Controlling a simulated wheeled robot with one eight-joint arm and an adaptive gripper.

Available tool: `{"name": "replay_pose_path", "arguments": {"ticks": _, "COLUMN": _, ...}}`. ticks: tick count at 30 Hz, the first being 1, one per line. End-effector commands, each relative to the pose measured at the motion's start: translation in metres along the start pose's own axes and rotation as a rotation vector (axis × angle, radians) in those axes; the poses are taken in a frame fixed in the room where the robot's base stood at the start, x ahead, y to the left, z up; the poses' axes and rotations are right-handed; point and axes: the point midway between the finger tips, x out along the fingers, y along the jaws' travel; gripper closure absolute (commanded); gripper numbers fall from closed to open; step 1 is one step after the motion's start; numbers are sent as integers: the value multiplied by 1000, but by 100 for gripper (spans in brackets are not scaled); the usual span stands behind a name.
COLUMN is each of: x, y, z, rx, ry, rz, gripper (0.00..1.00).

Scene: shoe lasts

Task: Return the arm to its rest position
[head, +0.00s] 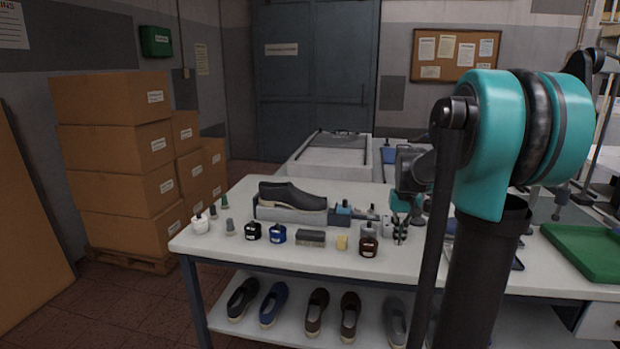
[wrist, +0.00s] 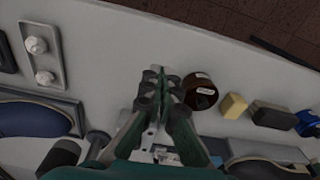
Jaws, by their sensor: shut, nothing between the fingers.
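My gripper (wrist: 160,88) is shut and empty in the wrist view, pointing down over the white table (wrist: 112,22). A dark brown jar (wrist: 200,92) stands just right of its fingertips; whether they touch cannot be told. In the head view my gripper (head: 400,232) is small and partly hidden, near the front of the table, right of the brown jar (head: 368,247). My teal and black arm (head: 500,130) fills the right of the head view and hides part of the table.
A dark shoe (head: 292,196) sits at the table's left, with several jars, a yellow block (head: 342,243) and a brush (head: 310,238) in front. A green tray (head: 585,255) lies at right. Shoes stand on the shelf below. Boxes (head: 115,150) are stacked at left.

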Motion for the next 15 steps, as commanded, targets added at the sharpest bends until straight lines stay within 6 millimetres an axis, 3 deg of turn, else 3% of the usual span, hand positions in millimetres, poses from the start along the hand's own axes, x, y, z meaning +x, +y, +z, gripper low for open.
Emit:
{"name": "replay_pose_path", "arguments": {"ticks": 8, "x": 33, "y": -21, "z": 69, "rx": -50, "ry": 87, "rz": -7, "gripper": 100}}
{"name": "replay_pose_path", "arguments": {"ticks": 15, "x": 85, "y": -39, "z": 169, "rx": -116, "ry": 212, "rz": -23, "gripper": 100}}
